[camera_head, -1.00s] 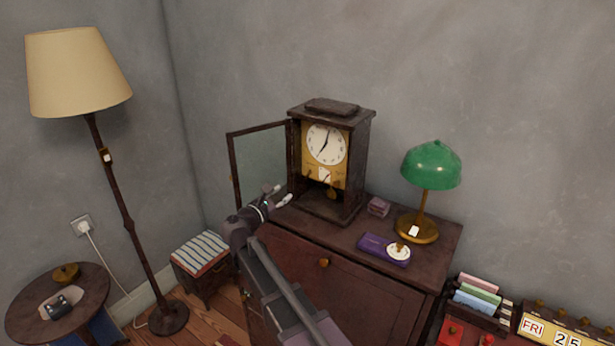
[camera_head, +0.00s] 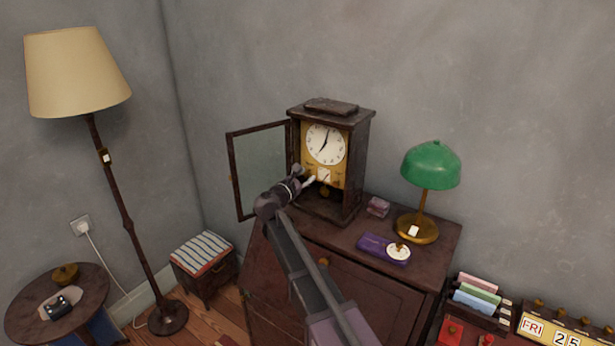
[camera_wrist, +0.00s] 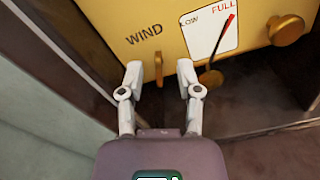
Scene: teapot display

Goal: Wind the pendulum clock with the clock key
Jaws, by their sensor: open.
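The pendulum clock (camera_head: 358,165) stands on the cabinet with its glass door (camera_head: 236,180) swung open to the left. In the wrist view its brass panel (camera_wrist: 100,28) reads WIND beside a white gauge (camera_wrist: 205,38), whose red needle tip is close to FULL. A thin upright brass piece (camera_wrist: 158,66), apparently the clock key seen edge-on, is at the panel below WIND. My gripper (camera_head: 303,177) is at the clock's open front. Its fingers (camera_wrist: 160,75) are open, one either side of the brass piece, with gaps showing. The pendulum bob (camera_wrist: 210,78) hangs behind the right fingertip.
A brass knob (camera_wrist: 286,29) is right of the gauge. On the cabinet (camera_head: 440,245), right of the clock, are a small box (camera_head: 378,207), a purple case (camera_head: 375,248) and a green lamp (camera_head: 431,165). A floor lamp (camera_head: 78,72) and a striped stool (camera_head: 202,252) stand left.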

